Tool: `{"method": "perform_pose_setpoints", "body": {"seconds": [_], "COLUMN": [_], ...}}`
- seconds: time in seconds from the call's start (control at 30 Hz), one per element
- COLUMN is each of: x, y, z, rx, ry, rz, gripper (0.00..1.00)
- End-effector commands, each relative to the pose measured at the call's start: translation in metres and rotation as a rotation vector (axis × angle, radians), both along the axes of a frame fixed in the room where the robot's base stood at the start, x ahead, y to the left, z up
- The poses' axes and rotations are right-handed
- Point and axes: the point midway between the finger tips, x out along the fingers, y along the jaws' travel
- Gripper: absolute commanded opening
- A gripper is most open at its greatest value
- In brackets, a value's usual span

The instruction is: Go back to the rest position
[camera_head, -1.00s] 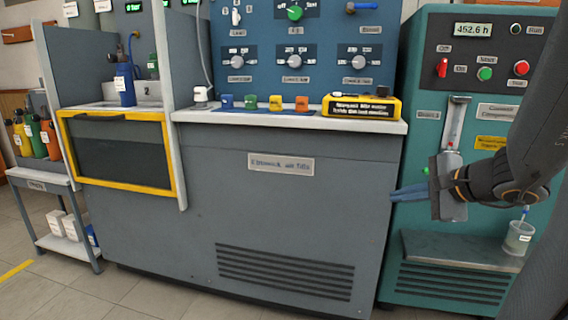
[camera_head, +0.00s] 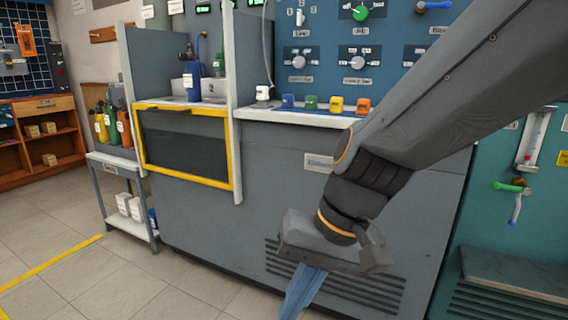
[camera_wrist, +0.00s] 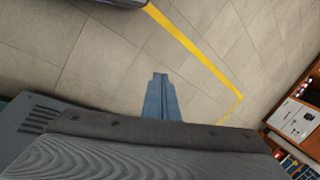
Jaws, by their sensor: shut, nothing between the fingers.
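My gripper (camera_head: 298,296) is in front of the grey bench (camera_head: 265,190) in the head view, low and pointing down toward the floor. Its blue fingers are together with nothing between them. In the wrist view the shut fingers (camera_wrist: 160,98) show against bare floor tiles. My forearm crosses the right half of the head view and hides part of the bench top and the blue panel.
The bench has a yellow-framed window (camera_head: 185,145) and small coloured blocks on its ledge. A white shelf cart (camera_head: 125,160) stands at left, wooden shelving (camera_head: 40,130) farther left. A teal cabinet (camera_head: 510,235) is at right. Floor with a yellow line (camera_head: 50,265) is clear at front left.

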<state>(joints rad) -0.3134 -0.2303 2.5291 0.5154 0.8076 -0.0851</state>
Motion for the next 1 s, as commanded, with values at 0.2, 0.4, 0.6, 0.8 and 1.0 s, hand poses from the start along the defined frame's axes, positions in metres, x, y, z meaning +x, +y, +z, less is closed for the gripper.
{"method": "perform_pose_setpoints", "body": {"seconds": [0.2,0.4,0.6,0.8,1.0], "x": [-0.035,-0.051,-0.063,-0.066,-0.062], "y": [0.017,0.023,0.028,0.025,0.018], "z": [-0.003,-0.003,-0.003,0.006,0.02], "rx": [-0.1,-0.153,-0.194,-0.217,-0.226], "ry": [-0.059,-0.1,-0.139,-0.154,-0.15], "rz": [0.244,0.375,0.48,0.509,0.479], "gripper": [0.0,0.0,0.0,0.0,0.0]}}
